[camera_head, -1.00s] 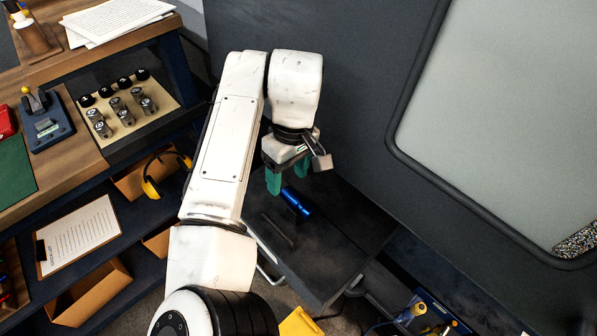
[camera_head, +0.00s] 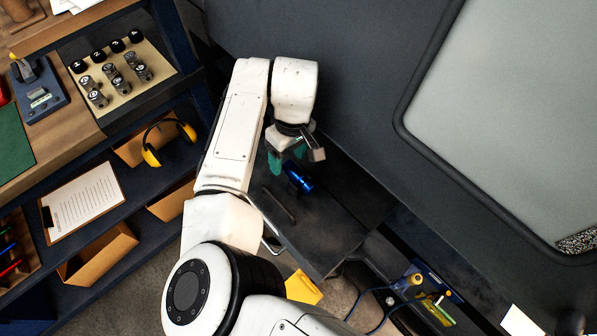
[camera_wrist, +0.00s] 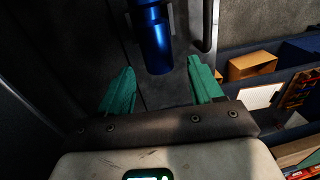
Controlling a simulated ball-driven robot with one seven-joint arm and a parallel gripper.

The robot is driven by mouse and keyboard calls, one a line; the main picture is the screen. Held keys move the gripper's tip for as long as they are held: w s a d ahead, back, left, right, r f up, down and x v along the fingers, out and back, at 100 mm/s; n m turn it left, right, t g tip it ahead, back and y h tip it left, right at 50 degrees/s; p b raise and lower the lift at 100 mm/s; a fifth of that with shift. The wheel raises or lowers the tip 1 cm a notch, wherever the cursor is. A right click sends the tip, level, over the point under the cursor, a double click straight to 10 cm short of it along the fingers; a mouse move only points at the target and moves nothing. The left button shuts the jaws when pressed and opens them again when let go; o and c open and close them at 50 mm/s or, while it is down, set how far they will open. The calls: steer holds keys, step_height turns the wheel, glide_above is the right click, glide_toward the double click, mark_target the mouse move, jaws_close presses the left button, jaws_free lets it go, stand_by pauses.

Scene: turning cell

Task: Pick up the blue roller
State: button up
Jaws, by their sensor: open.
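The blue roller (camera_head: 298,177) is a shiny blue cylinder lying on a dark flat surface (camera_head: 325,225) beside the grey machine wall. It also shows in the wrist view (camera_wrist: 156,42), where its near end lies ahead of and between the two green fingers. My gripper (camera_wrist: 160,88) is open and empty, with its fingers apart on either side of the line of the roller. In the head view my gripper (camera_head: 286,162) is just above and left of the roller, and one finger shows green. The roller's far end is cut off by the top of the wrist view.
A dark bar-shaped handle (camera_head: 278,203) lies left of the roller on the dark surface. Shelves at the left hold yellow ear muffs (camera_head: 168,142), a clipboard (camera_head: 85,202) and cardboard bins. A yellow object (camera_head: 303,287) is on the floor below.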

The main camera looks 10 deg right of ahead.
steer(key=shift+s+a+f, duration=0.1)
steer(key=shift+f, duration=0.8)
jaws_close()
